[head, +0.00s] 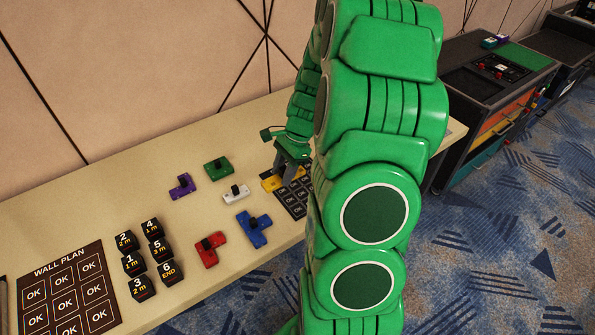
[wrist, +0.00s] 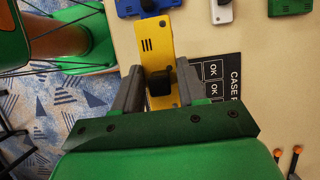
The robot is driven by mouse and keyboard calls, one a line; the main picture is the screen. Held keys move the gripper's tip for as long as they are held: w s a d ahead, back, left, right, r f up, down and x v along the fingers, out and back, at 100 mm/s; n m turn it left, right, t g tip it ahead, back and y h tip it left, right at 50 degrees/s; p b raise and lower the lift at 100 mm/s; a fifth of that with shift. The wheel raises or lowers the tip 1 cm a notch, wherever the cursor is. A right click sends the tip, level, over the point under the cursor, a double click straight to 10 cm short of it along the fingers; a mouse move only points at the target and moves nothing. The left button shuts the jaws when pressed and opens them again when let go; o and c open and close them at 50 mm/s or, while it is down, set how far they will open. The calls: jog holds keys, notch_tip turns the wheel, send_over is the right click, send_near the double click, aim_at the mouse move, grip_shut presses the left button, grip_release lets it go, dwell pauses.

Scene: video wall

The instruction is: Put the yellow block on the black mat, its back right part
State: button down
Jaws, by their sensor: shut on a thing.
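The yellow block (head: 271,183) is a flat piece with a black knob, seen at the back left edge of the black mat. In the wrist view the yellow block (wrist: 158,45) lies between the fingers of my gripper (wrist: 160,88), which is shut on it around its knob. The black mat (head: 296,204) has OK squares and lies on the table, partly hidden by my arm. In the wrist view the mat (wrist: 232,72) shows to the right of the block, with part of its lettering. I cannot tell whether the block touches the mat.
Purple (head: 182,186), green (head: 217,168), white (head: 235,193), blue (head: 254,228) and red (head: 209,249) blocks lie left of the mat on the table (head: 130,205). Black numbered cubes (head: 134,264) and a WALL PLAN board (head: 66,290) lie farther left. My arm hides the table's right part.

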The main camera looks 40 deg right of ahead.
aim_at(302, 172)
jog(key=d, duration=0.1)
jog(key=s+d, duration=0.1)
jog(key=d, duration=0.3)
jog(key=shift+s+d, duration=0.25)
jog(key=shift+s, duration=0.15)
jog(key=shift+d, duration=0.2)
jog(key=shift+w+d+f, duration=1)
jog(key=shift+w+f, duration=0.65)
jog(key=shift+w, duration=0.4)
jog(key=shift+w+d+f, duration=1.05)
jog(key=shift+w+f, duration=0.55)
jog(key=shift+w, duration=0.45)
jog(key=shift+w+d+f, duration=1)
jog(key=shift+w+f, duration=0.65)
jog(key=shift+w, duration=0.4)
jog(key=shift+f, duration=1.6)
jog(key=shift+f, duration=0.1)
jog(key=c, duration=0.6)
grip_release()
jog(key=shift+c, duration=0.2)
